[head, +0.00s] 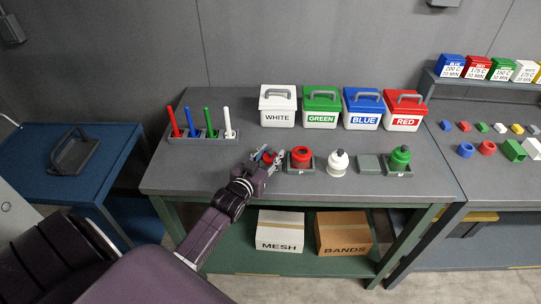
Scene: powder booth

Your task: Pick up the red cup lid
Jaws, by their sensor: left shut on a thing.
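The red cup lid (267,157) is a small red piece, partly hidden between the fingers of my left gripper (264,160). The gripper is shut on it at the front of the grey table, just left of an open red cup (301,157) in a dark square holder. Whether the lid is clear of the surface under it cannot be told. My right gripper is not in view.
A white bottle (338,163) and a green cup (400,157) stand to the right. Behind are lidded boxes, including the red one (404,110), and a rack of coloured sticks (203,134). The middle of the table (250,105) is clear.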

